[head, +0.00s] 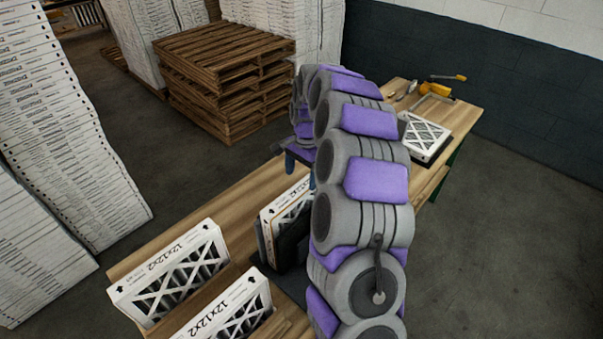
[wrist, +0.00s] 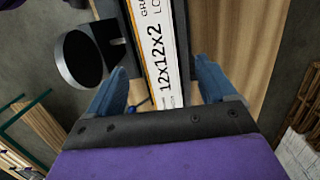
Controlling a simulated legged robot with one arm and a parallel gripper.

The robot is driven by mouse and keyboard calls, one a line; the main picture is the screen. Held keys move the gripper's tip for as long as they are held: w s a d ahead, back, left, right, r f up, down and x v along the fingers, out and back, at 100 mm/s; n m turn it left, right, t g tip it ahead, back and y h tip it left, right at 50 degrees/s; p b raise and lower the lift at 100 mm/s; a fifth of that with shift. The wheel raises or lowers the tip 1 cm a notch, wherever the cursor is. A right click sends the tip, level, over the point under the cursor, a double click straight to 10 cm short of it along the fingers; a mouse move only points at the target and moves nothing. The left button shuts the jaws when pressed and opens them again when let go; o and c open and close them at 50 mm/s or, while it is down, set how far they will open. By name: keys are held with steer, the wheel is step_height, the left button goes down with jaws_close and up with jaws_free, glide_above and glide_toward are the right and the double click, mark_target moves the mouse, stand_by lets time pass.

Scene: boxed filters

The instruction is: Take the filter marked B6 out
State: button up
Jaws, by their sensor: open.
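A white-framed filter (head: 272,232) stands upright in a black holder (head: 292,246) on the wooden table, partly hidden behind my arm. In the wrist view a filter's white edge (wrist: 158,45), printed 12x12x2, runs between the blue fingers of my gripper (wrist: 162,82). The fingers are apart, one on each side of the edge, with gaps visible. In the head view my gripper (head: 301,172) is just above and behind the standing filter. Two more 12x12x2 filters stand at the near left, one (head: 170,272) behind the other (head: 232,308). No B6 mark is legible.
Another filter (head: 425,136) lies flat at the table's far end, near a yellow tool (head: 437,90). The table (head: 205,205) has bare wood at the left. Pallets (head: 222,60) and tall white stacks (head: 70,110) stand beyond it. A dark round part (wrist: 78,58) is left of the filter.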

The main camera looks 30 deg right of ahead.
steer(key=shift+o, duration=0.4)
steer(key=shift+r, duration=0.35)
step_height(320, 180, up, 16)
steer(key=d, duration=0.2)
steer(key=shift+w+r, duration=0.2)
steer(key=shift+w, duration=0.25)
